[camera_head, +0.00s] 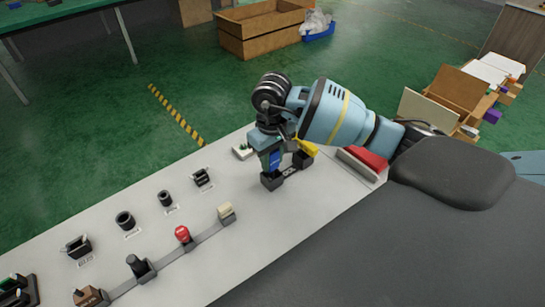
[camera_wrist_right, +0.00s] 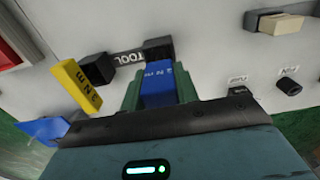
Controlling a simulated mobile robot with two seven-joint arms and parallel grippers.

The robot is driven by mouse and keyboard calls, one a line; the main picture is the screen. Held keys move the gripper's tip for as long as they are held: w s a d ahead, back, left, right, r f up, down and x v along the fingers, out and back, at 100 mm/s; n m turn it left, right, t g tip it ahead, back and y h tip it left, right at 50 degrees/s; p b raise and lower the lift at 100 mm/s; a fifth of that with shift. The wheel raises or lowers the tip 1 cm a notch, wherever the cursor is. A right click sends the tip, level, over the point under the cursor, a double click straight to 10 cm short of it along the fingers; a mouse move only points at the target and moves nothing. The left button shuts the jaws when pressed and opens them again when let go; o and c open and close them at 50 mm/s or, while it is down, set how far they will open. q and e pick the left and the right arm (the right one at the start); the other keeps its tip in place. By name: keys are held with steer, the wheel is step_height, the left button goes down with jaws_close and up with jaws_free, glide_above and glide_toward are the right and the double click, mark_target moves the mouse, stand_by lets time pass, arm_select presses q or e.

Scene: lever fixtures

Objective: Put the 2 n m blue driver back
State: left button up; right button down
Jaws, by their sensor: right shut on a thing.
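My right gripper (camera_head: 273,158) points down over the tool holder near the far end of the bench. Its green fingers (camera_wrist_right: 160,90) are shut on the blue driver (camera_wrist_right: 157,82), which carries partly readable "2 N m" lettering. The blue driver also shows in the head view (camera_head: 275,159). Its lower end is at the right black socket (camera_wrist_right: 158,48) of the holder marked "TOOL"; I cannot tell whether it is inside or just above. My left gripper is not in view.
A red bin (camera_head: 364,159) is to the right. A red knob (camera_head: 182,233) and other fixtures line the white bench (camera_head: 235,262).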

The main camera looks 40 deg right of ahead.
steer(key=shift+f, duration=0.2)
steer(key=c, duration=1.1)
jaws_free()
steer(key=shift+o, duration=0.2)
step_height(320, 180, up, 12)
steer(key=shift+r, duration=0.2)
